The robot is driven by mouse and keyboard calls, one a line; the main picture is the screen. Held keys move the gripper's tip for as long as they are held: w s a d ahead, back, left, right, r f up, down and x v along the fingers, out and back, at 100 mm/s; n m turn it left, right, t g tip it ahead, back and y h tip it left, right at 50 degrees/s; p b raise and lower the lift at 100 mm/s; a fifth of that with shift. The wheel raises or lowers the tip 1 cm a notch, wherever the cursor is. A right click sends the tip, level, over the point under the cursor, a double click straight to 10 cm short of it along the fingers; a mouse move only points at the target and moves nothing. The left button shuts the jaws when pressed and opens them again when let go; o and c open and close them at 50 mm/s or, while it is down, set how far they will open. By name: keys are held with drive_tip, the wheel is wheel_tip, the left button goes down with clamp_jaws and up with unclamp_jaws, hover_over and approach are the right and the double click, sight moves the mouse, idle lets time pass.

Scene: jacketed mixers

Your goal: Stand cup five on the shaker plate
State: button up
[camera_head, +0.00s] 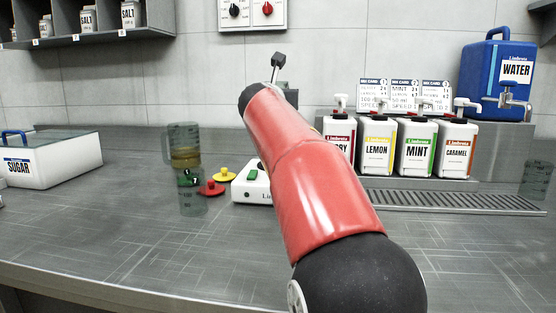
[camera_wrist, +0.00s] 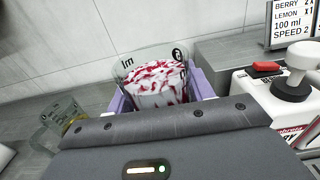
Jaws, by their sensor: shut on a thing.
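My gripper (camera_wrist: 158,98) is shut on a clear cup (camera_wrist: 155,82) in the wrist view. Purple parts flank the cup on both sides. Its base is hidden behind the gripper's grey body, so I cannot tell whether it touches anything. In the head view my red arm hides the gripper and cup. A white box with a green button (camera_head: 252,187) stands partly behind the arm; it may belong to the shaker. I cannot make out the shaker plate.
A clear measuring jug (camera_head: 184,143) stands left of the box, near red (camera_head: 211,188) and yellow (camera_head: 224,175) knobbed discs. Labelled pump bottles (camera_head: 416,147) and a blue water tank (camera_head: 500,80) are at right. A sugar box (camera_head: 50,158) sits left. The front counter is clear.

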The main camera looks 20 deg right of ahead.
wheel_tip(320, 180, down, 11)
drive_tip(key=b, duration=0.6)
drive_tip(key=shift+f, duration=0.15)
drive_tip(key=o, duration=1.2)
drive_tip(key=b+v, duration=0.1)
drive_tip(key=v, duration=1.1)
